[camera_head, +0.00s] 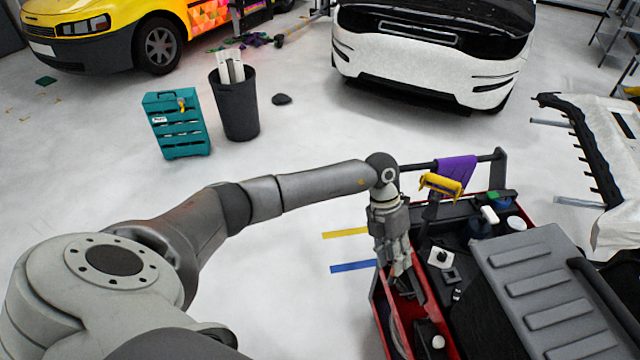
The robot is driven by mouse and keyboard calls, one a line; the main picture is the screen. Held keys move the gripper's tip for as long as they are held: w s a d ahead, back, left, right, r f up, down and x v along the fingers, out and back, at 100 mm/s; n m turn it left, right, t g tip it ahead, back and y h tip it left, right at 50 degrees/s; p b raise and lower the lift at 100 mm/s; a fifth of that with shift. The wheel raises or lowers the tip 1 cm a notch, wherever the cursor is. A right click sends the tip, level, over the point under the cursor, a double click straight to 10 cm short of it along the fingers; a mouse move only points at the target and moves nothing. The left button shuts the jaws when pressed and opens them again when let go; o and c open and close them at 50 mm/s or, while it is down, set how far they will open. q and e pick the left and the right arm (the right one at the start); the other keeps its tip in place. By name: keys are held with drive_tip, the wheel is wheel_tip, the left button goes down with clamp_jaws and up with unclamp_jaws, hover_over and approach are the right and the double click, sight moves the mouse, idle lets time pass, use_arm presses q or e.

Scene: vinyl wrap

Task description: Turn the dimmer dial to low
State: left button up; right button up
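A small white square plate with a dark round knob (440,257) sits on the dark top of the red-edged cart (427,300); it looks like the dimmer dial, but its setting is too small to read. My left gripper (403,284) points down over the cart's left red edge, just left of and slightly below the plate in the picture, apart from it. Its fingertips are small and dark against the cart, so I cannot tell whether they are open. My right gripper is not in view.
A small dark block (452,275) lies beside the plate. A grey ribbed lid (545,290) covers the cart's right part. Bottles (499,200), a yellow tool (441,186) and a purple cloth (456,170) are at the cart's back. Open floor lies left.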

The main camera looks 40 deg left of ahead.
use_arm(q)
wheel_tip(320, 180, down, 8)
drive_tip(key=w+a+n+t+h, duration=0.25)
drive_tip(key=n+t+h, duration=0.4)
drive_tip(key=n, duration=0.45)
drive_tip(key=s+a+f+n+t+y, duration=0.2)
drive_tip(key=a+f+n, duration=0.3)
drive_tip(key=a, duration=0.4)
drive_tip(key=s+a+f+n+t+y, duration=0.2)
drive_tip(key=a+f+n+t+y, duration=0.1)
drive_tip(key=a+f+n+y, duration=0.2)
drive_tip(key=a+f, duration=0.2)
drive_tip(key=a, duration=0.2)
drive_tip(key=shift+n, duration=0.4)
